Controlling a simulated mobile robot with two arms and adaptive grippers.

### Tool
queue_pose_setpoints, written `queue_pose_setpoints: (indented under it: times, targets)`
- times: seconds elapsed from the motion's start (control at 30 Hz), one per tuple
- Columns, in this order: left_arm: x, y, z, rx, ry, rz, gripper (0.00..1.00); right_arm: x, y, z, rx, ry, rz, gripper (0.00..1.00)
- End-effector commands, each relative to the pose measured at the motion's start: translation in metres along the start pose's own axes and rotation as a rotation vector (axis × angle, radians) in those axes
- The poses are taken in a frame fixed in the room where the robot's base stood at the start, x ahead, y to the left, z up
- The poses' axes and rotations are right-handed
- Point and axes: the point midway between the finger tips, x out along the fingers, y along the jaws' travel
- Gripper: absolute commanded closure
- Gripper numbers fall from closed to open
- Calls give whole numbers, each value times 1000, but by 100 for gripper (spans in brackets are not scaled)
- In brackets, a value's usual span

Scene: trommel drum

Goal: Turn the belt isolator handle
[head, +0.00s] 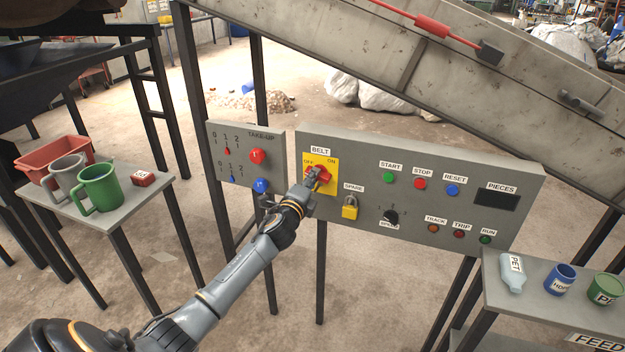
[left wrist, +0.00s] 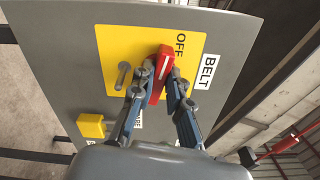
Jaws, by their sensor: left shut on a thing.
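The belt isolator handle is a red lever (left wrist: 160,72) on a yellow plate (head: 333,181) marked OFF and ON, under a BELT label on the grey control panel. In the head view the red part (head: 321,172) is partly hidden by my gripper. My left gripper (head: 317,178) is at the handle; in the left wrist view its two fingers (left wrist: 162,85) are shut on the red lever, one on each side. In that view the lever lies close to the OFF lettering. My right gripper is not in view.
START, STOP and RESET buttons (head: 420,183) and a black speed knob (head: 391,216) are further right. A take-up panel (head: 243,190) stands left. Side tables hold mugs (head: 100,187) and containers (head: 560,279).

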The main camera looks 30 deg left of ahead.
Motion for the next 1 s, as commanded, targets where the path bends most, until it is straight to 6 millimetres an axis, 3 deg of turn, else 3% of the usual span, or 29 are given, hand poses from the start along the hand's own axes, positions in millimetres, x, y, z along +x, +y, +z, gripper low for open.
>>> queue_pose_setpoints:
  times: [0.4, 0.97, 1.0]
  targets:
    - [0, 2, 0, -202, -1, 1, 100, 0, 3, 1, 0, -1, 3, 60]
    - [0, 2, 0, -235, -1, 2, 100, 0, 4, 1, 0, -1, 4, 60]
    - [0, 2, 0, -235, -1, 2, 82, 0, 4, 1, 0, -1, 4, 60]
